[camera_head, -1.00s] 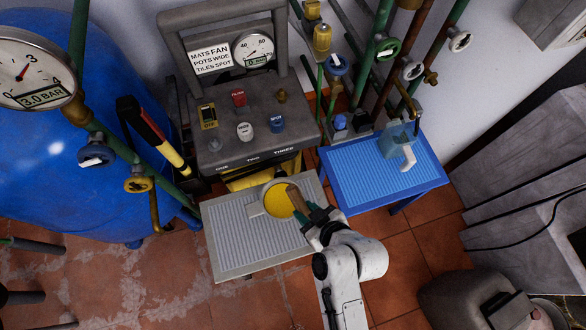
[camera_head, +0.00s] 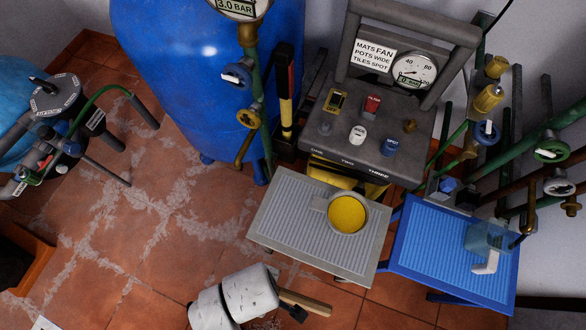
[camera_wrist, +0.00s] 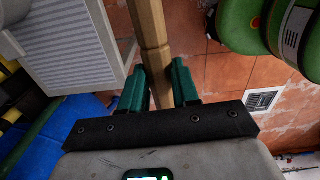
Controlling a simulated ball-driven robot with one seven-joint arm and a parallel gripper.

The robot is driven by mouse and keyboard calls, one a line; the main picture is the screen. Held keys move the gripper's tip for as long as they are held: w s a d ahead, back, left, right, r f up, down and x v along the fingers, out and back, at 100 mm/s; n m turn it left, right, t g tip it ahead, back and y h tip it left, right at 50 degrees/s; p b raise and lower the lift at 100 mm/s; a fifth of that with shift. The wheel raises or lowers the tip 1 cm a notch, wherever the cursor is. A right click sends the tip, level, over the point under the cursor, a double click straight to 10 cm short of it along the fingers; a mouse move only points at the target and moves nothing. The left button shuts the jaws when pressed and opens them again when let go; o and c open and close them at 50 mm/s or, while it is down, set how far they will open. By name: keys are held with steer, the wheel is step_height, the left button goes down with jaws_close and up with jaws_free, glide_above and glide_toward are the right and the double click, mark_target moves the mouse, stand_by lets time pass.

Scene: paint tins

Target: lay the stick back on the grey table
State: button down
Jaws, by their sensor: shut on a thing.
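My gripper (camera_head: 296,312) is low in the head view, in front of the grey table (camera_head: 275,218). It is shut on a wooden stick (camera_head: 306,301), which lies crosswise beyond the table's front edge, clear of the tabletop. In the wrist view, the stick (camera_wrist: 150,30) runs up between the green fingertips of my gripper (camera_wrist: 160,72). The grey table's ribbed top (camera_wrist: 70,45) shows at left there. A tin of yellow paint (camera_head: 348,214) stands on the right part of the grey table. The stick's far end is cut off in the wrist view.
A blue table (camera_head: 440,245) with a clear jug (camera_head: 487,240) stands to the right. A grey control panel (camera_head: 372,120) and a large blue tank (camera_head: 205,70) stand behind. The left part of the grey table is bare. Tiled floor (camera_head: 150,230) is open at left.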

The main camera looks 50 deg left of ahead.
steer(key=w+a+f+b, duration=0.1)
steer(key=w+a+f, duration=0.25)
steer(key=w, duration=0.45)
steer(key=b, duration=0.1)
glide_above(297, 245)
steer(key=s, duration=0.1)
steer(key=f, duration=0.5)
steer(key=shift+d+f, duration=0.1)
steer(key=shift+d, duration=0.15)
steer(key=f, duration=0.1)
steer(key=w+f+b, duration=0.1)
steer(key=shift+a+f, duration=0.15)
steer(key=shift+f, duration=0.8)
steer(key=c, duration=0.8)
jaws_free()
steer(key=shift+f, duration=0.15)
steer(key=shift+f+b, duration=0.25)
steer(key=shift+b, duration=0.2)
step_height(297, 245, up, 11)
steer(key=p, duration=0.2)
steer(key=shift+r+p, duration=0.1)
steer(key=shift+p, duration=0.25)
